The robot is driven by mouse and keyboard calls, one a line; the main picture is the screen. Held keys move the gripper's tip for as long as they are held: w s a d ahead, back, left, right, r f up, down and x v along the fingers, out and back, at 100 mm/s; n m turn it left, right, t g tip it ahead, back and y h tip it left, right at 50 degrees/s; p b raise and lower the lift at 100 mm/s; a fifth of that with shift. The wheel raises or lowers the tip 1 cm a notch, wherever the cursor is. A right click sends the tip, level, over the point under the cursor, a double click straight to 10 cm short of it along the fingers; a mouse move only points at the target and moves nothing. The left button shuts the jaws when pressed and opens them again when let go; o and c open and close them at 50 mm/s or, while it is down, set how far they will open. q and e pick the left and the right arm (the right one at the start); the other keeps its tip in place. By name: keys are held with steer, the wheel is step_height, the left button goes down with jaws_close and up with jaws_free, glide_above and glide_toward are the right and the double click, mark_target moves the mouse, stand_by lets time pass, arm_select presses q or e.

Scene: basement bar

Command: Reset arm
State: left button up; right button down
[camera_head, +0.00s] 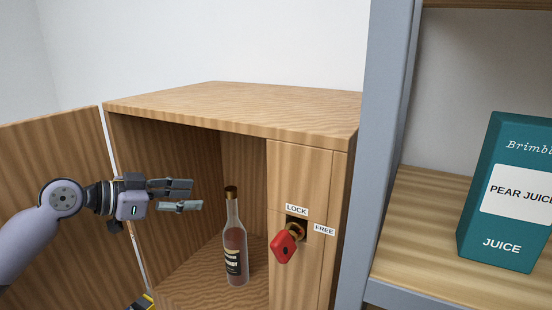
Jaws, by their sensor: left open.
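My left gripper (197,196) is open and empty. It comes in from the left and reaches across the open front of a wooden cabinet (230,96). A clear bottle (235,245) with dark reddish contents stands upright inside the cabinet. It is to the right of the gripper's fingertips and apart from them. A red key (284,246) sits in the lock on the cabinet's right front panel, near labels reading LOCK and FREE. My right gripper is not in view.
The cabinet door (55,195) stands open at the left, behind my left arm. A grey shelf post (380,150) rises right of the cabinet. A teal pear juice carton (490,225) stands on a wooden shelf (415,245) at the right.

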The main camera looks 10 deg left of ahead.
arm_select(q)
steer(key=s+d+f+g+y, duration=0.1)
steer(key=s+d+f, duration=0.3)
steer(key=f, duration=0.5)
steer(key=s+d+f+n+g+y, duration=0.15)
steer(key=s+d+f, duration=0.3)
steer(key=f, duration=0.55)
steer(key=s+d+f+g+y, duration=0.1)
steer(key=s+d+f+g, duration=0.15)
steer(key=s+f, duration=0.45)
steer(key=s+a+f+n+g+y, duration=0.1)
steer(key=s+a+f+n+y, duration=0.15)
steer(key=s+f, duration=0.45)
steer(key=s+a+f+n+g+y, duration=0.15)
steer(key=s+f+n+y, duration=0.25)
steer(key=s, duration=0.7)
step_height(320, 180, down, 25)
steer(key=s+a+f+g, duration=0.2)
steer(key=s+a+f, duration=0.1)
steer(key=s+f, duration=1.4)
steer(key=shift+s+f, duration=0.15)
steer(key=shift+s, duration=0.25)
